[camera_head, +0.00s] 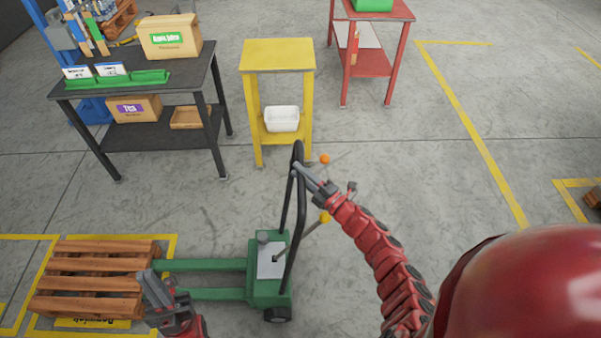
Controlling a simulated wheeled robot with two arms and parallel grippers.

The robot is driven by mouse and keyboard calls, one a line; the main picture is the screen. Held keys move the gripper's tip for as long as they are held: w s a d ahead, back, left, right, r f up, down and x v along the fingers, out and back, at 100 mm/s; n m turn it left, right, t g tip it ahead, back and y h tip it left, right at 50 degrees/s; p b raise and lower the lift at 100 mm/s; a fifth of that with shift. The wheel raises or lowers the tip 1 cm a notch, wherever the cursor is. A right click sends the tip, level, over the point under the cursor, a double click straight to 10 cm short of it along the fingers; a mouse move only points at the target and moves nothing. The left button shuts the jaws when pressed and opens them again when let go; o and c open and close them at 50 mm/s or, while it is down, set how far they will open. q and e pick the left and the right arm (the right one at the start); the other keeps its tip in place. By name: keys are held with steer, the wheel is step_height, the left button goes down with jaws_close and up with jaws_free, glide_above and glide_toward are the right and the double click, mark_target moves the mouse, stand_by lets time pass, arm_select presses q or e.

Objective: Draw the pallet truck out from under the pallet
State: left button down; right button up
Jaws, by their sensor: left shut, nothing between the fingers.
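The green pallet truck (267,291) stands at the lower middle with its black looped handle (296,240) upright. Its two forks (205,265) point left toward the wooden pallet (85,265), with a long stretch of them bare. The fork tips are at or under the pallet's right edge; I cannot tell how far in they reach. My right gripper (301,171) is at the upper part of the handle, its fingers closed on the bar. My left gripper (147,277) is shut and empty, in front of the pallet's right end and beside the near fork.
The pallet lies within a yellow floor marking (165,245). A black table (200,85) with boxes, a yellow stand (278,57) with a white bin (281,118), and a red table (385,12) stand behind.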

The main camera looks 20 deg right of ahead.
jaws_close()
stand_by(1.0)
